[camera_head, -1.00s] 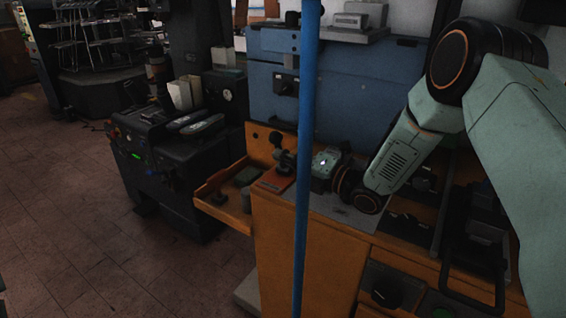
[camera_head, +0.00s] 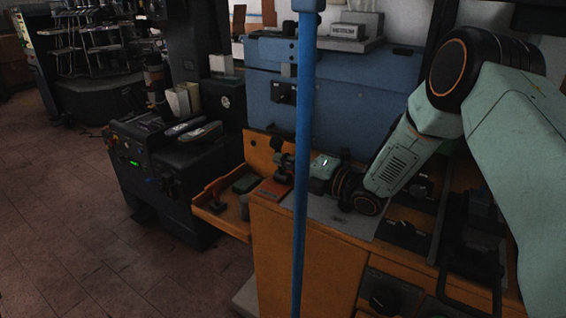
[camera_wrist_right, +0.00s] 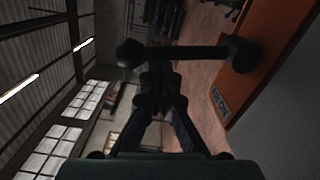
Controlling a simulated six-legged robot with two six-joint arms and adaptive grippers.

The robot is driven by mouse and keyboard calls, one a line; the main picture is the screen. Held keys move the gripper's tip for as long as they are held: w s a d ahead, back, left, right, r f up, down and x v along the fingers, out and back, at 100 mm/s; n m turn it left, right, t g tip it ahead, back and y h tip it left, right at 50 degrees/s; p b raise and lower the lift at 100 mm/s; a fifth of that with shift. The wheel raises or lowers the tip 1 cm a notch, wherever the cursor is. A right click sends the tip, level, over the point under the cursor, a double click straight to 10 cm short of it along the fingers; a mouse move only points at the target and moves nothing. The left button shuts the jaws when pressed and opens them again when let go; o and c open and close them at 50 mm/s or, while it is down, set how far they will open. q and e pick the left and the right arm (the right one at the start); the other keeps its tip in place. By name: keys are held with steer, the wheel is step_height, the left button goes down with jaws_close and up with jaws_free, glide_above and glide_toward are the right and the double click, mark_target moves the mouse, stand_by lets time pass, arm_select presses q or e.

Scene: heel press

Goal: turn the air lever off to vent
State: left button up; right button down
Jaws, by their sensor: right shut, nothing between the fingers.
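The air lever is a black bar with a round knob (camera_head: 276,143), standing on an orange plate (camera_head: 270,189) on the bench's left end. In the right wrist view the lever's bar (camera_wrist_right: 190,52) runs across the picture from its knob to its pivot at the orange plate (camera_wrist_right: 268,62). A label on the plate shows "ON"; its rest is hard to read. My right gripper (camera_wrist_right: 158,98) is shut and empty, with its fingertips close to the bar's underside in that view. I cannot tell whether they touch. In the head view the blue post hides part of the gap. My left gripper is out of view.
A blue upright post (camera_head: 303,120) stands in front of the bench. An open orange drawer (camera_head: 222,222) with small items sticks out at left. A blue machine housing (camera_head: 345,95) rises behind the bench. Black control panels (camera_head: 405,235) lie at right. The floor at left is clear.

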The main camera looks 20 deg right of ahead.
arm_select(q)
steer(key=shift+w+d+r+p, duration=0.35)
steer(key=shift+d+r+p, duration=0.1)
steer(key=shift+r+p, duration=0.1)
arm_select(e)
steer(key=shift+w+d+r+m, duration=0.15)
steer(key=shift+w+d+m, duration=0.5)
steer(key=shift+m, duration=0.3)
steer(key=shift+w+d+r+m, duration=0.15)
steer(key=shift+w+d+m, duration=0.25)
steer(key=shift+d+m, duration=0.45)
steer(key=shift+w+d+r+m, duration=0.15)
steer(key=shift+w+d+m, duration=0.45)
steer(key=shift+m, duration=0.4)
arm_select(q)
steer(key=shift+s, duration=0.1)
arm_select(e)
steer(key=shift+a, duration=0.15)
